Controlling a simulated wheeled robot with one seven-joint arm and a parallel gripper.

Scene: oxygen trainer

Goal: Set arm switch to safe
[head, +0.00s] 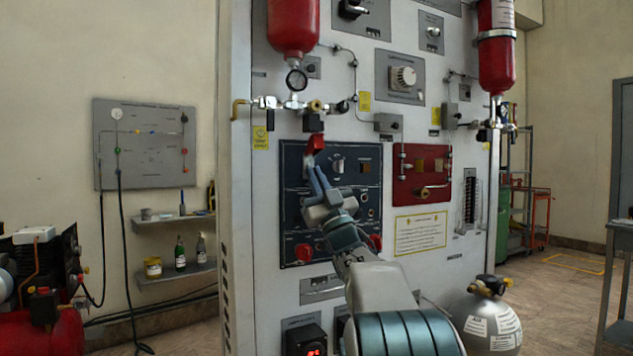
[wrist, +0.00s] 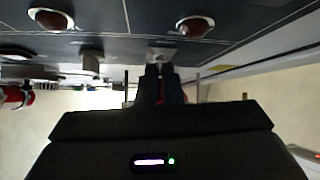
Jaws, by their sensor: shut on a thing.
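A red switch piece (head: 316,144) sits at the top of the dark blue panel (head: 352,190), in the head view. My gripper (head: 313,167) reaches up from below right, and its fingertips are at this red piece. In the wrist view, my gripper's fingers (wrist: 160,84) are close together against the panel face, with a little red between them and a small grey fitting (wrist: 163,53) just past their tips. My gripper is shut on the red switch piece. The fingers hide part of it, and I cannot read its label or its set position.
A red-brown panel (head: 421,189) with a brass valve is right of the dark panel. A red cylinder (head: 292,25) and a gauge (head: 296,79) hang above my gripper. Red knobs (head: 303,252) sit lower on the dark panel. A grey tank (head: 487,318) stands at the lower right.

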